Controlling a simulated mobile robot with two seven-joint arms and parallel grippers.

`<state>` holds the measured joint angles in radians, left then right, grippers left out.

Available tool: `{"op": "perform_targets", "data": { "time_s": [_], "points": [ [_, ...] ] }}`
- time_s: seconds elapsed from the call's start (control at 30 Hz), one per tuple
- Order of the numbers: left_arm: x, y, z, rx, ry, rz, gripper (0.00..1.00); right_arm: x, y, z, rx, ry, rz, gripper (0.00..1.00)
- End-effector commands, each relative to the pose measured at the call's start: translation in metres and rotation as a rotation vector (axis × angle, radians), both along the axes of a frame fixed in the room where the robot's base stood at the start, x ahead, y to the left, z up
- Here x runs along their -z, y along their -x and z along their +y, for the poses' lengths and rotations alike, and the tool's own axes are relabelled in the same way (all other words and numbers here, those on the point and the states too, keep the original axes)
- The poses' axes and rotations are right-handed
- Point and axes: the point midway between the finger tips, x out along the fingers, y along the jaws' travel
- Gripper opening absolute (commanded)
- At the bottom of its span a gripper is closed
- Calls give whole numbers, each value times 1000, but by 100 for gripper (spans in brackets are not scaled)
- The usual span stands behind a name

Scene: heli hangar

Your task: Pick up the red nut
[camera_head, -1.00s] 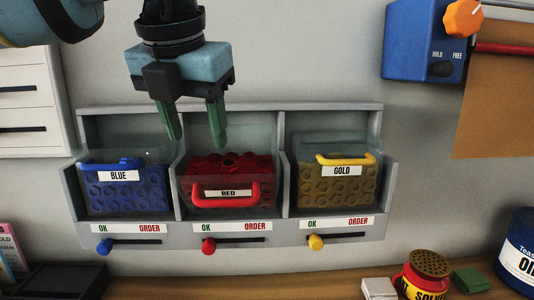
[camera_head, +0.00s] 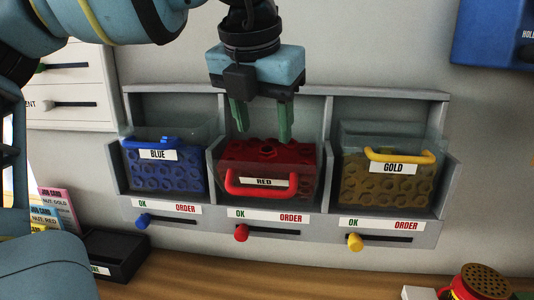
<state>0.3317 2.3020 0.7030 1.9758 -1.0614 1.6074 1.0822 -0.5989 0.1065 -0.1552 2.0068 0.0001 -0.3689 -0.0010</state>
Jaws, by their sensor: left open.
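A red nut (camera_head: 267,150) sits on top of the red nuts in the clear bin labelled RED (camera_head: 264,182), in the middle compartment of the grey wall rack (camera_head: 390,92). The bin has a red handle at its front. My left gripper (camera_head: 262,133) points down above the back of this bin. Its two green fingers are apart, with nothing between them. The fingertips are slightly above the nut in the picture; whether they touch anything is hard to tell. My right gripper is not in view.
The blue bin (camera_head: 163,177) stands left of the red one and the gold bin (camera_head: 381,185) right of it, with grey dividers between. Colored sliders, including a red knob (camera_head: 241,232), run below. A black tray (camera_head: 118,254) and a red-yellow solvent can (camera_head: 480,283) stand on the wooden bench.

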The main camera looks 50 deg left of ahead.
Motion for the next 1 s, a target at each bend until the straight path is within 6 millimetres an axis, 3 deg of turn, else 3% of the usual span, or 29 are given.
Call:
{"op": "perform_targets", "data": {
  "time_s": [0.3, 0.6, 1.0],
  "points": [
    [37, -13, 9, 0, 2, 2, 53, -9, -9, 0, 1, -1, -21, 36],
    [42, -14, 10, 0, 0, 0, 53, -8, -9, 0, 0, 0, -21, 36],
    [41, -14, 10, 0, 0, 0, 5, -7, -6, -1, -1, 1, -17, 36]
  ]
}}
